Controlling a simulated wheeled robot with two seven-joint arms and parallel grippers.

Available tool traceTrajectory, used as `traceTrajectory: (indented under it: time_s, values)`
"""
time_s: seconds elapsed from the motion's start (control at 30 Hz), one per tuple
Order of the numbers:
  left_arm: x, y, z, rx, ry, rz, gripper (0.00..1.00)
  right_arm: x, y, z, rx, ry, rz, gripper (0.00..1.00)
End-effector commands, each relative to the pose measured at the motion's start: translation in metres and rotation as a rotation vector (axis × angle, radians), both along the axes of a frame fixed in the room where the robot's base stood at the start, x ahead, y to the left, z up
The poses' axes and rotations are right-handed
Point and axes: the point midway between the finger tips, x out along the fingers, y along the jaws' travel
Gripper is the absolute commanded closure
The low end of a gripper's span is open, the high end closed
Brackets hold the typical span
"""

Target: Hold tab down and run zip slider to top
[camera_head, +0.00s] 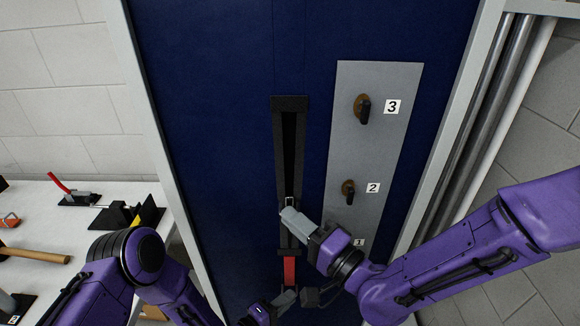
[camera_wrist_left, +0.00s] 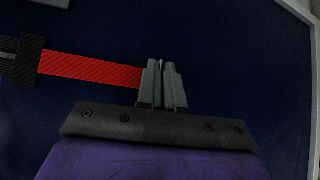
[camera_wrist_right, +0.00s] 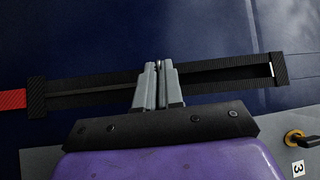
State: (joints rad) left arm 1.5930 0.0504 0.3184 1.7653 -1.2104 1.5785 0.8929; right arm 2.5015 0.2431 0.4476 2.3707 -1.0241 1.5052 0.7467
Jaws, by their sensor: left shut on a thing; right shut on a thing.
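A black-edged zip (camera_head: 278,150) runs up the dark blue panel. Its upper part gapes open and dark; below my right gripper its sides lie close together. A red tab (camera_head: 290,270) hangs from its bottom end. My left gripper (camera_head: 288,296) is shut on the tab's lower end, also seen in the left wrist view, where the tab (camera_wrist_left: 90,70) is stretched straight. My right gripper (camera_head: 288,216) is shut at the zip's lower-middle part, on the slider. A bit of pale metal shows just above its fingertips. In the right wrist view the fingers (camera_wrist_right: 157,70) mostly hide the slider.
A grey plate (camera_head: 365,145) with several numbered knobs stands right of the zip, close to my right wrist. Metal pipes (camera_head: 500,90) run farther right. A white table (camera_head: 50,225) with a hammer (camera_head: 35,255) and other tools stands left.

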Motion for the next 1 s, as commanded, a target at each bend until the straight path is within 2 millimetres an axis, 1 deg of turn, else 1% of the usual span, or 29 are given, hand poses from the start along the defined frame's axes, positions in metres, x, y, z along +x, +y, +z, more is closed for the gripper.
traceTrajectory:
  time_s: [0.1, 1.0]
  values:
    - [0.001, 0.002, -0.001, 0.002, 0.0, 0.004, 1.0, 0.002, -0.002, 0.011, 0.005, -0.004, -0.007, 1.0]
    - [0.002, 0.002, -0.001, 0.002, -0.001, 0.006, 1.0, 0.002, -0.001, 0.083, 0.006, -0.003, -0.006, 1.0]
